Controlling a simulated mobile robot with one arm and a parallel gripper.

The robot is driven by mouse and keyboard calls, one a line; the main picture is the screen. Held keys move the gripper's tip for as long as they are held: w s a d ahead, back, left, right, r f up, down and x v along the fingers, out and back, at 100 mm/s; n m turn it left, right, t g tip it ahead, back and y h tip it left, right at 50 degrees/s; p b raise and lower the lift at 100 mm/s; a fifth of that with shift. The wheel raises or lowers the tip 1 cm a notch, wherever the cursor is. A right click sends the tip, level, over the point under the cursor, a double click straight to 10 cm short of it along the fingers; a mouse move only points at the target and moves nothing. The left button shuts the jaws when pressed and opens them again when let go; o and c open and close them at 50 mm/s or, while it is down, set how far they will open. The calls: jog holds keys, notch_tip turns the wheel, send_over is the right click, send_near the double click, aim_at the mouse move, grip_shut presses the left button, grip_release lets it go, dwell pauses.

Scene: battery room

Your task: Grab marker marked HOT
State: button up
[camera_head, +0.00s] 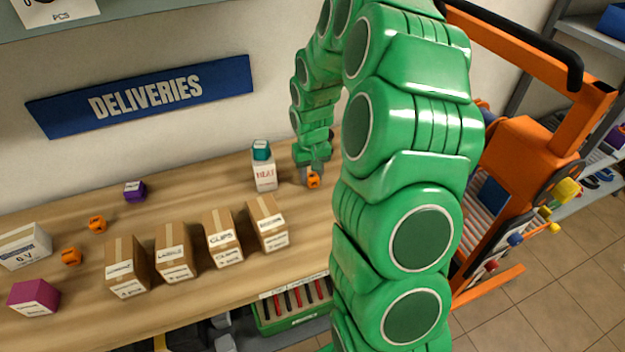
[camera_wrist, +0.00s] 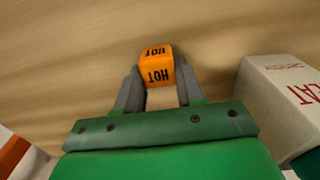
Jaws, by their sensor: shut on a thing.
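An orange cube marker (camera_wrist: 155,66) with the black word HOT on two faces sits between the fingers of my gripper (camera_wrist: 158,92) in the wrist view. The fingers are shut on it from both sides. In the head view the orange marker (camera_head: 313,181) shows at the tip of my gripper (camera_head: 308,177), at the worktop on the right of a white box. I cannot tell whether the marker touches the wood. Two other orange markers, one farther back (camera_head: 97,223) and one nearer (camera_head: 71,256), lie at the left; their words are too small to read.
A white box (camera_head: 265,174) with a teal cube (camera_head: 261,149) on top stands close left of my gripper. Several brown cartons (camera_head: 222,240) line the front of the wooden worktop (camera_head: 190,205). A purple cube (camera_head: 134,191) lies farther back. An orange lift frame (camera_head: 535,150) stands right.

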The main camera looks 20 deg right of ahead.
jog(key=shift+r, duration=0.1)
jog(key=shift+r, duration=0.65)
jog(key=s+a+r, duration=0.2)
jog(key=s+r, duration=0.9)
jog(key=s, duration=0.2)
jog(key=shift+s+a+r, duration=0.15)
jog(key=shift+s+r, duration=0.1)
jog(key=shift+s, duration=0.15)
